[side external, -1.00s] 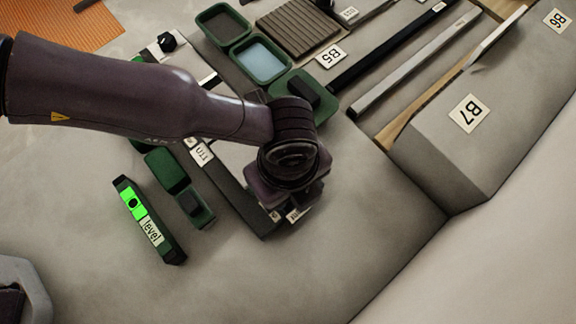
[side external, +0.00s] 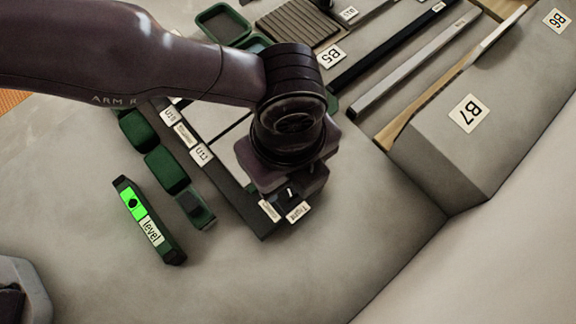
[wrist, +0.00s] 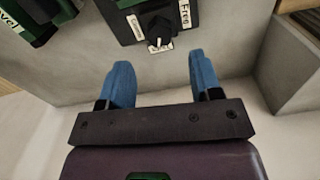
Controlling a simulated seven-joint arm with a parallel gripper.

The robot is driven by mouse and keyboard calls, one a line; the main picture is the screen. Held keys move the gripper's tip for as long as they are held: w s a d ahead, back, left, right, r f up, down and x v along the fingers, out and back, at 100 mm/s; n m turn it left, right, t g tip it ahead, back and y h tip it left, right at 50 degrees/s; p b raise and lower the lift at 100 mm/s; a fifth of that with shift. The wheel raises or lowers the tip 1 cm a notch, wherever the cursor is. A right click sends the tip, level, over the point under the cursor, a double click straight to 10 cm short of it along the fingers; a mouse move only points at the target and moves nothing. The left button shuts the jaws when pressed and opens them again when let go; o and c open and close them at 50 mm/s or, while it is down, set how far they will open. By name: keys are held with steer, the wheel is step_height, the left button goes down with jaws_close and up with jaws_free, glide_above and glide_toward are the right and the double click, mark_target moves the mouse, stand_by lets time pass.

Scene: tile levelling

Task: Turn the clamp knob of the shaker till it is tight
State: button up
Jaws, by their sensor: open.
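The clamp knob (wrist: 159,26) is black with a white pointer mark, on the dark end of the shaker frame (wrist: 128,22). In the wrist view it sits at the top centre between two white labels; the right one (wrist: 185,14) seems to read "Free". My gripper (wrist: 162,78) is open and empty, its two blue fingers apart. The knob lies beyond the fingertips, with a gap between. In the side view my gripper (side external: 289,188) is over the near corner of the shaker frame (side external: 243,205) and hides most of the knob; two labels show just below it.
A level (side external: 150,220) with a bright green window lies left of the frame, beside green blocks (side external: 165,168). A raised grey block marked B7 (side external: 440,150) stands to the right, with long bars behind it. The grey surface in front is clear.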

mark_target(288, 191)
step_height(288, 191, up, 6)
steer(key=shift+r, duration=0.2)
stand_by(0.6)
steer(key=w+a+r+n, duration=0.1)
steer(key=a+r+n, duration=0.4)
steer(key=a, duration=0.4)
steer(key=a+r+n+t, duration=0.1)
steer(key=a+r+n, duration=0.1)
steer(key=a+n, duration=0.6)
steer(key=w+a+r+n, duration=0.1)
steer(key=a+r+n, duration=0.3)
steer(key=a, duration=0.6)
steer(key=s+a+r+n+t, duration=0.2)
steer(key=s+a+r+n, duration=0.1)
steer(key=a, duration=0.7)
steer(key=s+a+r+n+t, duration=0.2)
steer(key=s+a+r+n, duration=0.1)
steer(key=a+n, duration=0.5)
steer(key=shift+s+a+t, duration=0.3)
steer(key=shift+s+a, duration=0.6)
